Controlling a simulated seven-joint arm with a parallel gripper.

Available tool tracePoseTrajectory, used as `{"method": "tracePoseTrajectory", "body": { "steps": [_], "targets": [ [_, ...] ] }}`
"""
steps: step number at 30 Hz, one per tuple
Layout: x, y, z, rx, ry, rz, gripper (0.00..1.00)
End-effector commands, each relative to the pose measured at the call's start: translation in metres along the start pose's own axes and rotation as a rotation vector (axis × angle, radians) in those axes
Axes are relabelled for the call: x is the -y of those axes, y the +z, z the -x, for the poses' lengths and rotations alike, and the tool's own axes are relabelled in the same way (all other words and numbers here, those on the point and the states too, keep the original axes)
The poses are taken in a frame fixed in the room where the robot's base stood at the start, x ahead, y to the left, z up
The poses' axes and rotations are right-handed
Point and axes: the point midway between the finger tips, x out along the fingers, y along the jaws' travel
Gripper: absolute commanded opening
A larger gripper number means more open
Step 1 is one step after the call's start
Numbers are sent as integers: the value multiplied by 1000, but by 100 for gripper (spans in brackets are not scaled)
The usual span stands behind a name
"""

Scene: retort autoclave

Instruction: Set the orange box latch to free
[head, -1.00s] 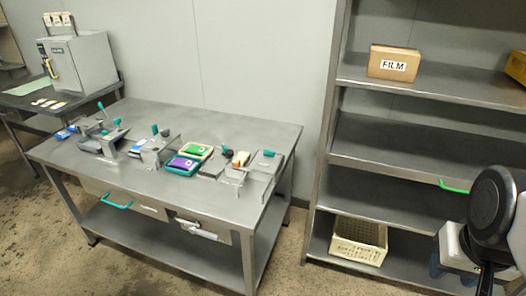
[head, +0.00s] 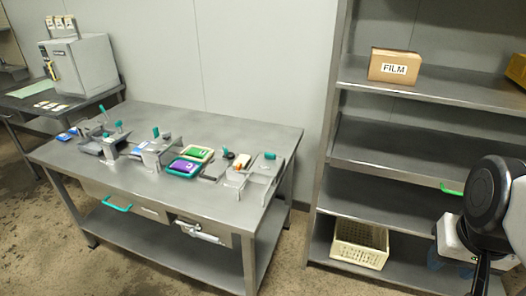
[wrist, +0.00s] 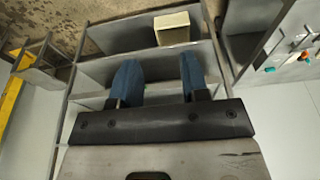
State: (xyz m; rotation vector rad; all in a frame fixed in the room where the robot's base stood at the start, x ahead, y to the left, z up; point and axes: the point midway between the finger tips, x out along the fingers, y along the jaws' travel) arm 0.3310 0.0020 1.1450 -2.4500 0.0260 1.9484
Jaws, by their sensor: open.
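I cannot make out a box latch for certain. A small orange and white piece (head: 241,161) sits among the metal fixtures at the right end of the steel table (head: 237,205). A yellow-orange box (head: 516,68) is cut off by the right edge, on the upper shelf. My gripper (wrist: 158,80) shows in the wrist view with its two blue fingers apart and nothing between them. In the head view its blue fingers show partly at the lower right, in front of the shelf rack and well away from the table.
A cardboard FILM box (head: 394,67) stands on the upper shelf, and a cream basket (head: 360,244) on the bottom one. The table holds a purple and green pack (head: 185,167) and several teal-handled fixtures. A grey machine (head: 83,65) stands at the far left.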

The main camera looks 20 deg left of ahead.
Motion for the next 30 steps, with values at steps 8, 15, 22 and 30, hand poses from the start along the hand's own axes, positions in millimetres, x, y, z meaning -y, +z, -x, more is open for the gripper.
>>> {"method": "tracePoseTrajectory", "body": {
  "steps": [8,15,22,30],
  "targets": [
    [21,-52,4,21,-11,4,42],
    [49,-105,4,41,-21,4,42],
    [81,-153,-2,60,-28,6,42],
    [125,-207,-14,83,-33,7,42]
  ]
}}
